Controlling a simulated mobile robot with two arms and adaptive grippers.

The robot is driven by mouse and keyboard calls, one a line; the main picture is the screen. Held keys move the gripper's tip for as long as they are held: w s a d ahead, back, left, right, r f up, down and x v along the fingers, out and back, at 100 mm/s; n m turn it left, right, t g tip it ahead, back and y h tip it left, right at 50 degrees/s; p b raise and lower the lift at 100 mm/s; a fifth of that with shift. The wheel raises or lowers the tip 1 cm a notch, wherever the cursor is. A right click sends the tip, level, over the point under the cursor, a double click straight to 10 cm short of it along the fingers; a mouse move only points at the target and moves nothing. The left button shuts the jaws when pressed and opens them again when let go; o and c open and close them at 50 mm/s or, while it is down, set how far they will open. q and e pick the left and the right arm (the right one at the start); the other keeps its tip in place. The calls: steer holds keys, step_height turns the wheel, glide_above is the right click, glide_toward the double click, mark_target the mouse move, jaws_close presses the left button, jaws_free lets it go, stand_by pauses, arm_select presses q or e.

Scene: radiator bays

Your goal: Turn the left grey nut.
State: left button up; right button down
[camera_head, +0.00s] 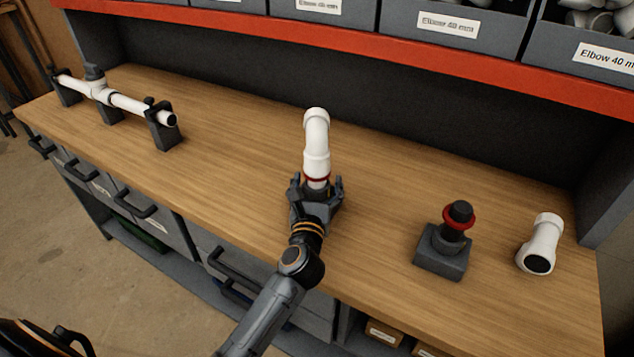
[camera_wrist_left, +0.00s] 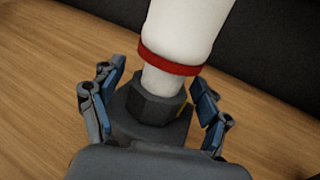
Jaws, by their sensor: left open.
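My left gripper (camera_head: 317,185) is open at the middle of the workbench, around the foot of an upright white elbow pipe (camera_head: 316,135). In the left wrist view, a dark grey faceted nut (camera_wrist_left: 148,106) with a small yellow mark sits at the pipe's foot, below a red ring (camera_wrist_left: 168,65). The fingers of my left gripper (camera_wrist_left: 158,80) stand on both sides of the nut, with gaps visible. In the head view the gripper mostly hides the nut. My right gripper is not in view.
A long white pipe (camera_head: 128,103) lies in dark holders at the left. A dark block (camera_head: 440,254) with a red-ringed post and a loose white elbow (camera_head: 543,240) stand at the right. Grey bins (camera_head: 455,25) line the red-edged shelf. The wooden bench top (camera_head: 230,130) between is clear.

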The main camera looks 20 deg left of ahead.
arm_select(q)
steer(key=c, duration=1.2)
steer(key=shift+r+m+h+p, duration=0.15)
steer(key=shift+m+h+p, duration=0.15)
steer(key=shift+h+p, duration=0.35)
steer(key=m+h+p, duration=0.3)
steer(key=h+p, duration=0.1)
steer(key=shift+a+t, duration=0.1)
steer(key=shift+t, duration=0.2)
steer(key=m+h+p, duration=0.1)
steer(key=h, duration=0.2)
steer(key=shift+m, duration=0.4)
steer(key=m+h, duration=0.1)
steer(key=g+h, duration=0.1)
steer(key=h, duration=0.1)
steer(key=shift+f+m, duration=0.25)
steer(key=shift+m, duration=0.15)
steer(key=shift+f+m+g+h+b, duration=0.1)
steer(key=shift+m+g+h+b, duration=0.75)
steer(key=shift+h, duration=0.3)
steer(key=m+g+h+b, duration=0.7)
steer(key=g+b, duration=0.1)
steer(key=b, duration=0.1)
steer(key=shift+m+g, duration=0.25)
steer(key=shift+m+g+h+b, duration=0.6)
steer(key=shift+m+g+b, duration=0.2)
steer(key=shift+g+b, duration=0.4)
steer(key=shift+r, duration=0.2)
